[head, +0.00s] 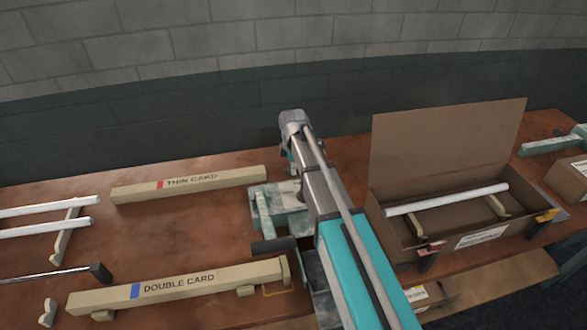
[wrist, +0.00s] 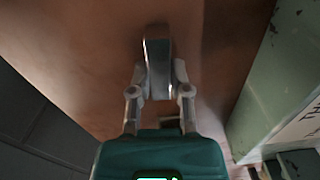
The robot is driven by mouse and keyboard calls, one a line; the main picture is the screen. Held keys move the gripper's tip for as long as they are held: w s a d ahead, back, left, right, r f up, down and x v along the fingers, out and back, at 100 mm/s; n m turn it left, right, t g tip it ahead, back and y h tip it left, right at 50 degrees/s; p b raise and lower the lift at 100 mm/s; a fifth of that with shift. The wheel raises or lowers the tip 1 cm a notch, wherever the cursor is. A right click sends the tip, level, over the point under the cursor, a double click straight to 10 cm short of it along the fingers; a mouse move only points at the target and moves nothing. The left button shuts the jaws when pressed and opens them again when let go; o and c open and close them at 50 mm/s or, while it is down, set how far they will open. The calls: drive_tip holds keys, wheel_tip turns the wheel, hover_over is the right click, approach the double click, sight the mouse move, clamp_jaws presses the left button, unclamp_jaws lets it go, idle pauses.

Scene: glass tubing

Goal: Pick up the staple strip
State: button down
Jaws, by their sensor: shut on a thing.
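The staple strip (wrist: 158,66) is a short grey metal bar in the wrist view. My gripper (wrist: 159,88) is shut on it, with one finger on each side, and the strip's far end sticks out beyond the fingertips. Brown table surface shows behind it; I cannot tell whether the strip still touches the table. In the head view my gripper (head: 294,168) is a small shape beyond my arm, above the back of the table. The strip cannot be made out in that view.
A worn green metal device (head: 262,212) stands beside my arm. An open cardboard box (head: 447,228) holding a white tube (head: 447,199) is at right. Beams labelled THIN CARD (head: 190,184) and DOUBLE CARD (head: 185,285) lie left.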

drive_tip(key=shift+r, duration=0.15)
wheel_tip(320, 180, up, 2)
drive_tip(key=shift+r+p, duration=0.1)
drive_tip(key=shift+p, duration=1.05)
drive_tip(key=s+d+r+p, duration=0.1)
drive_tip(key=s+r+p, duration=0.2)
drive_tip(key=s, duration=0.1)
drive_tip(key=s+r+p, duration=0.4)
drive_tip(key=s, duration=0.1)
drive_tip(key=s+d+r+p, duration=0.1)
drive_tip(key=s+r+p, duration=0.2)
drive_tip(key=s, duration=0.1)
drive_tip(key=shift+s+d+r+p, duration=0.2)
drive_tip(key=shift+s+d+p, duration=0.1)
drive_tip(key=shift+s+d, duration=0.1)
